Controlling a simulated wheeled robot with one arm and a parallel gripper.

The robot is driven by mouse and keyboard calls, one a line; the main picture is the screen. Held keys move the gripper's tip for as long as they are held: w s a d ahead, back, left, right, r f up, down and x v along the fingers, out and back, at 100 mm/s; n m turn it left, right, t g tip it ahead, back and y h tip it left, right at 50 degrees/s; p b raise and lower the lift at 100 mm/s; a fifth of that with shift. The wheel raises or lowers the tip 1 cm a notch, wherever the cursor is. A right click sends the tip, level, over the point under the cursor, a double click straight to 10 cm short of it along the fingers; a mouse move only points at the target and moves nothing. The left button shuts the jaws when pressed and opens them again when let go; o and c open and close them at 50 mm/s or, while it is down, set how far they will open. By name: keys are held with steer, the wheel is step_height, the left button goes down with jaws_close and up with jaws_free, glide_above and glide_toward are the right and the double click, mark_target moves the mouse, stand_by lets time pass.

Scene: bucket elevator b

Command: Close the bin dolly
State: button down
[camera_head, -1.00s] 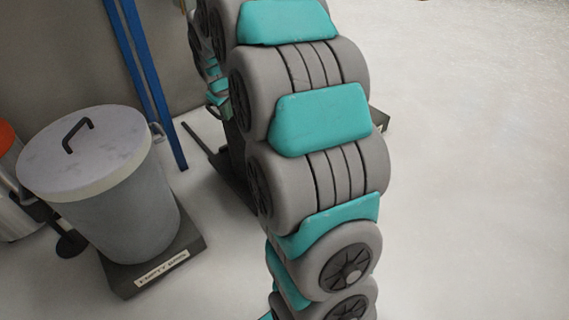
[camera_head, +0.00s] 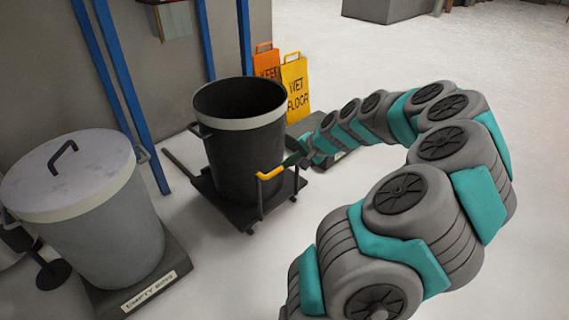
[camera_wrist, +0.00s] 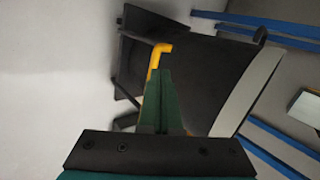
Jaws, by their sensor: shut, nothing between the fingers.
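The bin dolly (camera_head: 222,203) is a low dark wheeled platform carrying a dark grey open-topped bin (camera_head: 245,155) with a pale band below its rim. A dark bar juts out at its left. A yellow handle (camera_head: 271,173) sits on a dark frame at its front right. My gripper (camera_head: 291,160) is just right of this handle. In the wrist view my green fingers (camera_wrist: 162,75) are shut together with nothing between them. The yellow handle (camera_wrist: 157,55) shows beside and beyond the fingertips; I cannot tell whether they touch. The bin (camera_wrist: 188,88) is beyond, partly hidden.
A lidded grey bin (camera_head: 100,210) stands at left on a base labelled "EMPTY BINS" (camera_head: 150,292). Blue posts (camera_head: 120,90) line the wall behind. Orange (camera_head: 266,62) and yellow (camera_head: 294,85) floor signs stand behind the dolly. Open pale floor lies at the upper right.

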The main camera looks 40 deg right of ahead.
glide_toward(259, 172)
steer(key=f, duration=0.3)
steer(key=shift+s+f, duration=0.1)
steer(key=shift+s, duration=0.15)
steer(key=w, duration=0.2)
steer(key=w+a+f, duration=0.1)
steer(key=w, duration=0.1)
steer(key=shift+f, duration=0.1)
steer(key=shift+w, duration=0.15)
